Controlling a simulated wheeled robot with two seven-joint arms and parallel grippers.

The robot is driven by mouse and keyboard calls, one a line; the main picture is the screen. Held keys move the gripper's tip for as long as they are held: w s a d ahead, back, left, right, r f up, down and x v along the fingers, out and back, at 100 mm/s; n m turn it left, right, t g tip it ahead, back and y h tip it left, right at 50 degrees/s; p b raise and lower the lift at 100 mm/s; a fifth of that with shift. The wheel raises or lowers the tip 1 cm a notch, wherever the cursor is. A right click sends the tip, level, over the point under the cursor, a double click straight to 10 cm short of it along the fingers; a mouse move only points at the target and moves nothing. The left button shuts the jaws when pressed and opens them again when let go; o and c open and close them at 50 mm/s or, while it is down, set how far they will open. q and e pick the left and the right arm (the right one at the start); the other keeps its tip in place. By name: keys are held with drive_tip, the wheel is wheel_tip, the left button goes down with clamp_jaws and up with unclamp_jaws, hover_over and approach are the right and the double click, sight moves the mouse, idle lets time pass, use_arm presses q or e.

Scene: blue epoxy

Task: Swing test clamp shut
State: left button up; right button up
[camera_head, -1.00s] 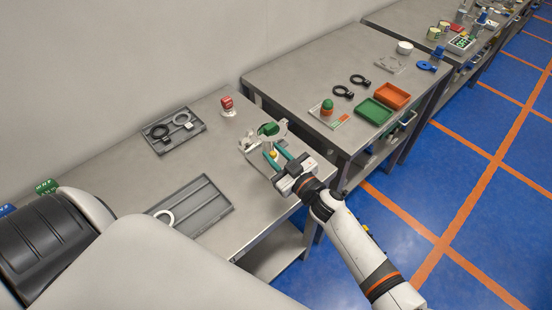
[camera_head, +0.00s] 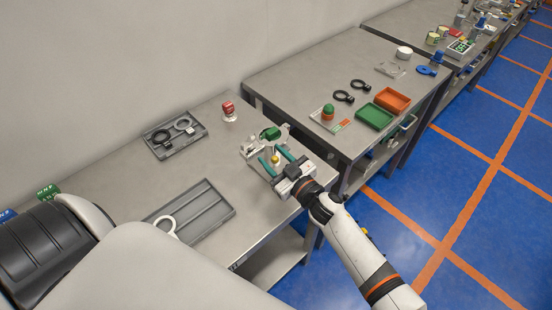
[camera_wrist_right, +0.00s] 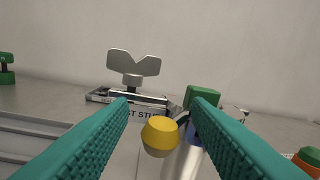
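In the right wrist view the yellow knob (camera_wrist_right: 158,134) shows between the two spread fingers, with visible gaps to both. The green block (camera_wrist_right: 203,96) stands behind the right finger, which partly hides the clamp's arm. My left gripper is out of view.
A red-topped stamp (camera_head: 229,108) stands behind the clamp. A second table (camera_head: 300,80) stands close on the right.

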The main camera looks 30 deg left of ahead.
drive_tip(key=shift+s, duration=0.15)
drive_tip(key=shift+d+f, duration=0.1)
drive_tip(key=shift+d, duration=0.1)
drive_tip(key=v, duration=1.1)
drive_tip(key=shift+d, duration=0.3)
drive_tip(key=shift+b, duration=0.3)
drive_tip(key=w+d+f+m+t+h, duration=0.2)
drive_tip(key=d+f+m+h, duration=0.15)
drive_tip(key=d+f, duration=0.4)
drive_tip(key=w+d+f+m+t+h, duration=0.25)
drive_tip(key=d+f+h, duration=0.2)
drive_tip(key=f, duration=0.65)
drive_tip(key=s+d+f+m+g+h+b, duration=0.15)
drive_tip(key=s+d+f+m+h, duration=0.4)
drive_tip(key=d+f, duration=0.75)
drive_tip(key=s+d+f+g+h, duration=0.2)
drive_tip(key=s+d+f+g, duration=0.35)
drive_tip(key=s+f, duration=0.75)
drive_tip(key=s+d+f+g, duration=0.1)
drive_tip(key=s+d, duration=0.2)
drive_tip(key=s, duration=0.4)
drive_tip(key=s+d+f+m+g+h, duration=0.1)
drive_tip(key=s+d+f, duration=0.1)
drive_tip(key=s, duration=0.6)
drive_tip(key=s+d+f+m+g, duration=0.1)
drive_tip(key=s+d, duration=0.3)
drive_tip(key=s, duration=0.3)
drive_tip(key=shift+s+f, duration=0.3)
drive_tip(key=shift+f, duration=0.1)
